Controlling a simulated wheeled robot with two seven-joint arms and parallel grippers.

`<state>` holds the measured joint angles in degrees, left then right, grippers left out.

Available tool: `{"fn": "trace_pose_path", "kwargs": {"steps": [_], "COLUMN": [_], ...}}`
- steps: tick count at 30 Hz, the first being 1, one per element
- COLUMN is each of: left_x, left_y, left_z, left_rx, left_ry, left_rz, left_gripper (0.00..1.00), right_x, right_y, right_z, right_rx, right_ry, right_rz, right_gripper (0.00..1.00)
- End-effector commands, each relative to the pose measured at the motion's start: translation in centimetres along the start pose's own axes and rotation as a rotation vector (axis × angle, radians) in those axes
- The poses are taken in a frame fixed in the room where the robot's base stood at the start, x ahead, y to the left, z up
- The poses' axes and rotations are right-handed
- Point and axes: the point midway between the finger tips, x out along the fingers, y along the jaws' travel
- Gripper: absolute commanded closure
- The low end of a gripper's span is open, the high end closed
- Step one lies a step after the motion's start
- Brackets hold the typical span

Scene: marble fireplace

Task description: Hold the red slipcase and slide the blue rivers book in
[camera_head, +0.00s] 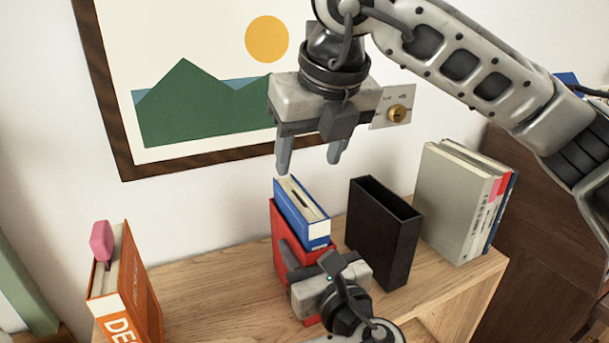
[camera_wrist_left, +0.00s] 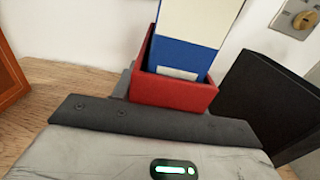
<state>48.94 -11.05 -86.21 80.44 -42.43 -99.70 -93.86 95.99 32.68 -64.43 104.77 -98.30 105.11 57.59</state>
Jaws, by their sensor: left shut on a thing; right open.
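The red slipcase (camera_head: 282,240) stands upright on the wooden mantel with its opening upward. My left gripper (camera_head: 305,264) is shut on it from the front, covering much of its lower part. The blue book (camera_head: 303,218) stands in the slipcase opening, its upper part sticking out above the rim and slightly tilted. In the left wrist view the blue book (camera_wrist_left: 183,56) shows inside the red rim of the slipcase (camera_wrist_left: 175,95). My right gripper (camera_head: 309,166) is open and empty, pointing down above the book, apart from it.
An empty black slipcase (camera_head: 383,240) stands close to the right. Beyond it is a row of books with a grey one (camera_head: 452,205). An orange book (camera_head: 143,290) with a pink object (camera_head: 102,241) stands at left. A framed picture (camera_head: 122,160) hangs behind. Bare wood (camera_head: 215,290) lies left of the red slipcase.

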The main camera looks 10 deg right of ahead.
Motion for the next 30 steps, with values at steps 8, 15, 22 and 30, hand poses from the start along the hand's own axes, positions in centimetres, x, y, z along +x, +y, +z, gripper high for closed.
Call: {"fn": "trace_pose_path", "kwargs": {"steps": [8, 15, 22, 30], "left_x": [0.0, 0.0, 0.0, -1.7], "left_y": [0.0, 0.0, 0.0, -0.1], "left_z": [0.0, 0.0, 0.0, -0.1], "left_rx": [0.001, 0.0, 0.0, -0.001], "left_ry": [0.0, 0.0, 0.0, 0.002], "left_rz": [0.0, 0.0, 0.0, -0.003], "left_gripper": [0.83, 0.43, 0.31, 0.31], "right_x": [-1.5, -1.5, -1.4, -1.4], "right_y": [0.0, 0.0, 0.0, 0.0], "right_z": [0.0, 0.0, 0.0, 0.0], "right_rx": [0.0, 0.0, 0.0, 0.0], "right_ry": [0.0, 0.0, 0.0, 0.0], "right_rz": [0.001, 0.001, 0.001, 0.001], "right_gripper": [0.44, 0.44, 0.44, 0.44]}}
